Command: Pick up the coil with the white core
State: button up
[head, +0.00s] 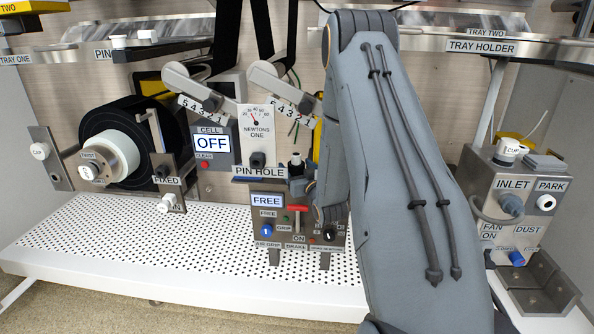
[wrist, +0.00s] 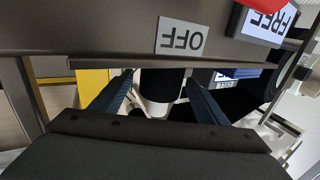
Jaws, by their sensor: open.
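The coil with the white core (head: 128,118) is a wide black roll around a white hub. It sits on a spindle at the left in the head view, with a "TWIST" knob at its middle. My gripper (wrist: 159,77) is open in the wrist view, its two blue-grey fingers apart. A dark cylinder with a white end (wrist: 162,86) shows between and beyond the fingers; I cannot tell whether it is touched. In the head view my arm hides most of the gripper, near the control box and well right of the coil.
A control box (head: 267,227) marked "FREE" stands on the white perforated shelf (head: 90,245). A "NEWTONS" gauge (head: 257,130) and "OFF" display (head: 210,143) are behind it. The inlet box (head: 512,190) is at the right. The shelf's left part is clear.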

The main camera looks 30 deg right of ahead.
jog(key=c, duration=1.3)
jog(key=shift+r, duration=0.15)
